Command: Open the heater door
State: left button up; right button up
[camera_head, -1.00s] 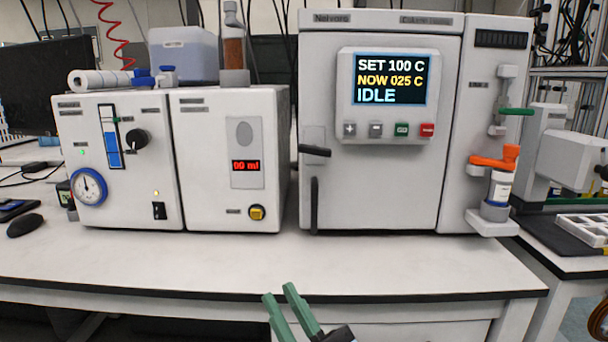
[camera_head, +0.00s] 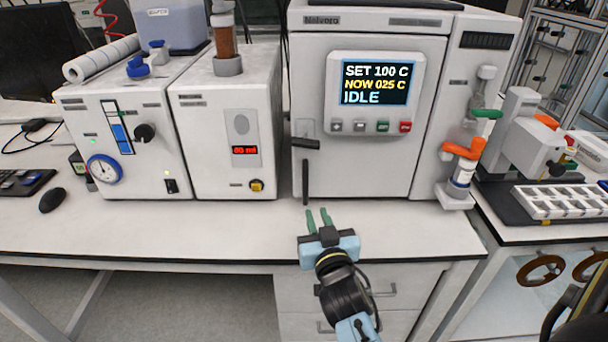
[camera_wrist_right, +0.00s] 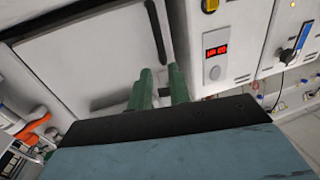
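The heater (camera_head: 370,165) is the tall white cabinet at the right of the bench. Its door looks shut. A short black lever (camera_head: 305,143) and a vertical black bar handle (camera_head: 305,182) sit at the door's left edge. The bar also shows in the wrist view (camera_wrist_right: 155,30). My right gripper (camera_head: 318,212) is open and empty, its two green fingers apart, above the bench front just below and right of the bar. In the wrist view the right gripper (camera_wrist_right: 162,82) points toward the door's handle side.
A white pump unit (camera_head: 230,130) with a red display stands left of the heater. An orange-handled valve with a small bottle (camera_head: 460,180) is on the heater's right side. The bench front (camera_head: 150,230) is clear. A white tray (camera_head: 565,200) lies at right.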

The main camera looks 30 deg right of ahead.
aim_at(306, 185)
jog(key=x, duration=1.3)
jog(key=shift+b, duration=0.35)
grip_shut()
